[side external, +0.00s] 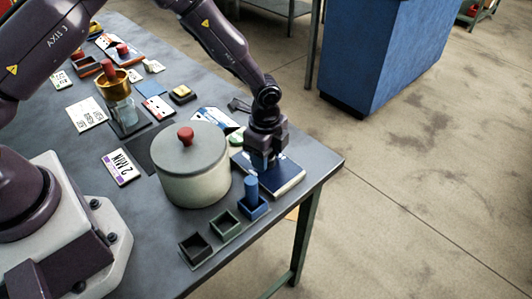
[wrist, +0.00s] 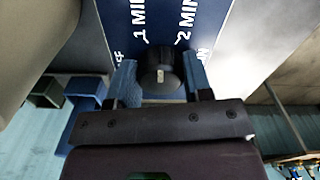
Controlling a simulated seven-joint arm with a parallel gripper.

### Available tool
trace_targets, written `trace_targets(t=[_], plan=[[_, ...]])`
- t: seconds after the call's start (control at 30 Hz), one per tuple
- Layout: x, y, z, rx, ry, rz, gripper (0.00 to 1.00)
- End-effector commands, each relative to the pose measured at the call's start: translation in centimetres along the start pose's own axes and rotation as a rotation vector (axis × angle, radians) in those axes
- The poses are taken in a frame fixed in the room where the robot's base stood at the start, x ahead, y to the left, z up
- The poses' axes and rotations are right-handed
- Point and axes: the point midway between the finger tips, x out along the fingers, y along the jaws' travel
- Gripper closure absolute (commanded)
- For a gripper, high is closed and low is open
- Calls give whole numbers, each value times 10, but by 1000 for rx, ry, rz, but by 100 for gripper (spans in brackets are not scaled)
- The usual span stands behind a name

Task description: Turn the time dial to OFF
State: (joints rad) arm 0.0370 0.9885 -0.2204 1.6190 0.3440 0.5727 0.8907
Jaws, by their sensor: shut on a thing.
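The time dial (wrist: 160,68) is a dark round knob on a blue panel (wrist: 165,10) in the wrist view. Labels around it read 1 MIN and 2 MIN, with a partly covered word ending in FF at the left and one ending in N at the right. A small pale mark shows on the knob; I cannot tell which label it points to. My gripper (wrist: 158,80) is shut on the dial, one finger on each side. In the side view my gripper (side external: 262,163) points down over the blue timer box (side external: 285,178), and hides the dial.
A lidded pot (side external: 195,180) with a red knob stands close left of the timer box. A glass bottle (side external: 122,108), cards and tools lie farther back. The table edge is close at the right.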

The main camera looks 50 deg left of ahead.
Motion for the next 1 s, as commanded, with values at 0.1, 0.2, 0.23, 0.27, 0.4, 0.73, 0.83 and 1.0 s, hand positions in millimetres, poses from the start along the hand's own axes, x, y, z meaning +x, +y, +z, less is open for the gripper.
trace_targets(t=[0.1,0.2,0.23,0.27,0.4,0.73,0.83,1.0], plan=[[-1,1,-1,-89,0,1,78],[-1,1,-1,-156,0,1,78],[-1,1,-1,-173,0,1,78],[-1,1,-1,-190,0,1,78],[-1,1,-2,-253,1,1,78],[-1,1,-1,-316,1,1,78],[-1,1,-1,-319,1,1,78],[-1,1,-1,-318,1,1,78]])
